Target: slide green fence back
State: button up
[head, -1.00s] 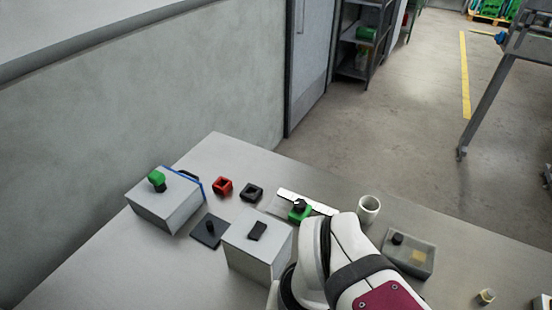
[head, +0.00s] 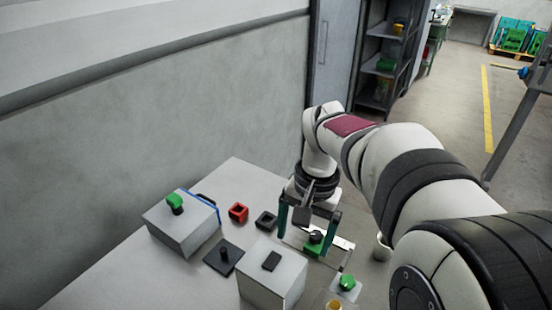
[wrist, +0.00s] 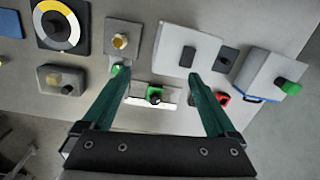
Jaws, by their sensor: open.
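The green fence (head: 314,250) is a small green block with a black knob on top. It sits on a flat plate with a white strip (head: 343,243) on the bench. In the wrist view the green fence (wrist: 154,92) shows between my fingers, near the middle. My gripper (head: 304,248) is open and points down over the fence, its two green fingers apart on either side of it. The wrist view also shows my gripper (wrist: 158,73) empty. I cannot tell whether a finger touches the fence. My arm hides part of the plate.
A black square ring (head: 265,220) and a red one (head: 238,212) lie left of the fence. A grey box (head: 272,285) stands in front, and another box with a green knob (head: 180,228) is farther left. A green button (head: 347,283) is close on the right.

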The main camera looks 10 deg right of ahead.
jog(key=w+d+f, duration=0.3)
jog(key=w+d, duration=0.1)
jog(key=w, duration=0.3)
jog(key=m, duration=0.2)
send_near(316, 236)
jog(key=shift+h, duration=0.4)
jog(key=f, duration=1.2)
jog(key=shift+s+a+f, duration=0.1)
jog(key=shift+a+f, duration=0.05)
jog(key=shift+a, duration=0.2)
grip_shut()
